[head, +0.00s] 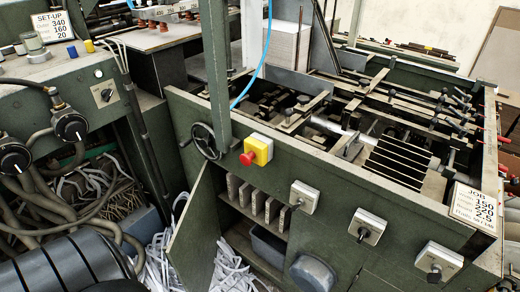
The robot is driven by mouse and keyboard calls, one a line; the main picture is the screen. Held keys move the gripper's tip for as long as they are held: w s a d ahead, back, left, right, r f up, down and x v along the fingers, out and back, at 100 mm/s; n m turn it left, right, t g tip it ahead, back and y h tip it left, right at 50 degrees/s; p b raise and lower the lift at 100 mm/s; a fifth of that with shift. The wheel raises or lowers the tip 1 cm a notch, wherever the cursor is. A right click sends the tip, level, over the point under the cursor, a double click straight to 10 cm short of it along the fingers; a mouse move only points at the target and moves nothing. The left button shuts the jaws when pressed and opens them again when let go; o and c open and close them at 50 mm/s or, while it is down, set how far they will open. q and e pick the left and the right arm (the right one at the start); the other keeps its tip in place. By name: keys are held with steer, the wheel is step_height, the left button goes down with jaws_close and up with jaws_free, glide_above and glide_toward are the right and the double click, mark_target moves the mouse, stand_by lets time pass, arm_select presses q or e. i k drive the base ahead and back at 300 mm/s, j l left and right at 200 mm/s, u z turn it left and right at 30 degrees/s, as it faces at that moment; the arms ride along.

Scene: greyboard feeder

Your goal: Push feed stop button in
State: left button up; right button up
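A red button (247,158) sticks out from the front of a yellow box (262,147). The box is mounted on the green front wall of the machine (340,180), just right of a green upright post. No label on the button can be read, so I cannot tell by lettering that it is the feed stop. The button appears to stand out from its box. Neither of my grippers is in view, and nothing covers the button.
A handwheel (206,141) is left of the button. Grey switch boxes (304,196) line the wall to its right. Below, a cabinet door (199,230) hangs open. A blue cable (258,62) runs above. A control panel (60,82) with knobs stands left. Space before the button looks clear.

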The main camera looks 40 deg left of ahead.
mark_target(246, 159)
steer(key=u, duration=1.3)
steer(key=j+z, duration=0.1)
steer(key=j, duration=0.15)
